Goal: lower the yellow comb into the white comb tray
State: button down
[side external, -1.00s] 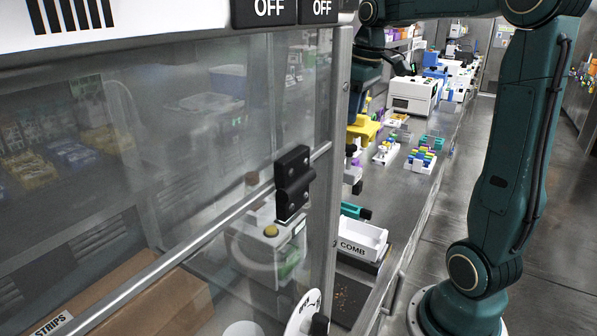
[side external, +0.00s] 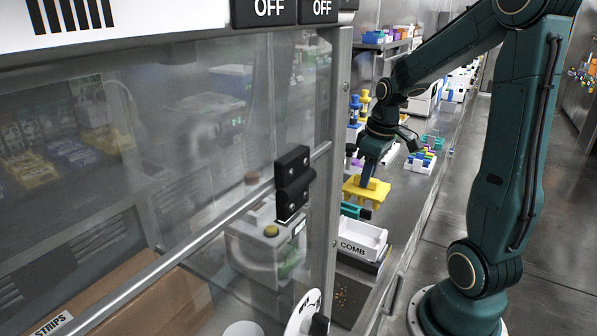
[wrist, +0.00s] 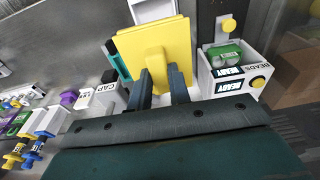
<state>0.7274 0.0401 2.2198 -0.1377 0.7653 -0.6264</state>
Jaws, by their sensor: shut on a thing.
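The yellow comb (side external: 366,192) hangs from my gripper (side external: 369,177), and its plate also fills the upper middle of the wrist view (wrist: 150,52). My gripper's two fingers are shut on the comb's raised grip in the wrist view (wrist: 160,78). The white comb tray (side external: 361,240), labelled COMB, sits on a grey unit at the bench's near end. In the side view the comb is above and beyond the tray, apart from it. A white edge (wrist: 150,9) shows behind the comb in the wrist view; I cannot tell if it is the tray.
A teal-handled thing (side external: 355,211) lies close to the tray, between it and the comb. Racks with coloured pieces (side external: 421,160) stand farther along the bench. A glass-fronted cabinet (side external: 160,150) borders the left.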

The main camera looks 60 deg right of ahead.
aim_at(365, 203)
jog(key=shift+f, duration=1.35)
jog(key=shift+f, duration=0.1)
jog(key=shift+f, duration=2.75)
jog(key=shift+f, duration=2.6)
jog(key=c, duration=1.2)
grip_release()
jog(key=shift+c, duration=0.2)
jog(key=shift+r, duration=0.15)
jog(key=shift+s+r, duration=0.35)
jog(key=shift+r, duration=1.9)
jog(key=shift+s+r, duration=0.35)
jog(key=shift+r, duration=1.85)
jog(key=shift+s+r, duration=0.35)
jog(key=shift+r, duration=1.9)
